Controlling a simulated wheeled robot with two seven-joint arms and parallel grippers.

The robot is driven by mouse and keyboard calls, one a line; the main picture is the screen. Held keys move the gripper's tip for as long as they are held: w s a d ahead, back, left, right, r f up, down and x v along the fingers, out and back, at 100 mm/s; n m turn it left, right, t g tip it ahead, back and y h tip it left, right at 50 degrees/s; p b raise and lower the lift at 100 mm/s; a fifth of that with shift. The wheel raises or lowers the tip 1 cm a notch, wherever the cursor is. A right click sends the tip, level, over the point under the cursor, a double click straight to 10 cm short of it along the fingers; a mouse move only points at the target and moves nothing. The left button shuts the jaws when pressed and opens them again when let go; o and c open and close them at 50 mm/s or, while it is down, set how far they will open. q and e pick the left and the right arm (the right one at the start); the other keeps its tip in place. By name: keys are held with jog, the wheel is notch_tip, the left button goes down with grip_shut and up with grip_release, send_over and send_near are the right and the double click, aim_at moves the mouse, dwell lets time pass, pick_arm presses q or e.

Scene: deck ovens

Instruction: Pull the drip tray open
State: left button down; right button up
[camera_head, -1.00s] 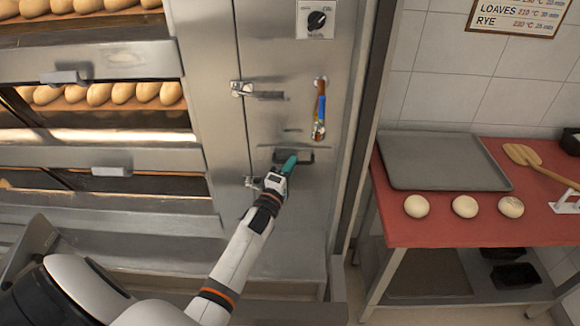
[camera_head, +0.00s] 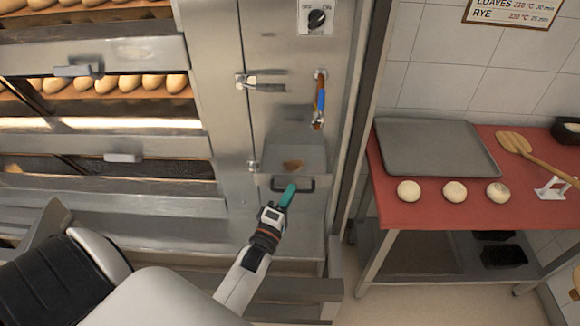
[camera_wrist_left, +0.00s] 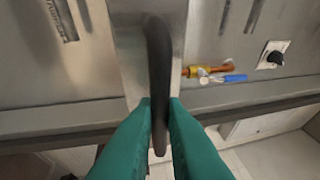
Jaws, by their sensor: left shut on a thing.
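The drip tray (camera_head: 312,158) is a steel drawer low in the oven's right-hand panel. It stands out from the panel, and a brown patch shows inside it. Its dark bar handle (camera_head: 304,187) is on its front. My left gripper (camera_head: 290,190) has teal fingers and is shut on the handle. In the left wrist view the dark handle (camera_wrist_left: 157,70) runs between the two teal fingertips (camera_wrist_left: 160,108). My right gripper is not in view.
A copper pipe with a blue-handled valve (camera_head: 320,100) is on the panel above the tray. Oven decks with loaves (camera_head: 110,85) are at left. A red table (camera_head: 420,205) with a grey baking tray (camera_head: 435,148) and dough balls stands at right, apart from the oven.

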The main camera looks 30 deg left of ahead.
pick_arm(q)
jog(key=s+d+p, duration=0.1)
jog(key=s+d, duration=0.3)
jog(key=s, duration=0.2)
jog(key=shift+s, duration=0.3)
jog(key=c, duration=1.5)
grip_release()
jog(key=b+v, duration=0.3)
jog(key=v, duration=0.9)
jog(key=shift+b, duration=0.35)
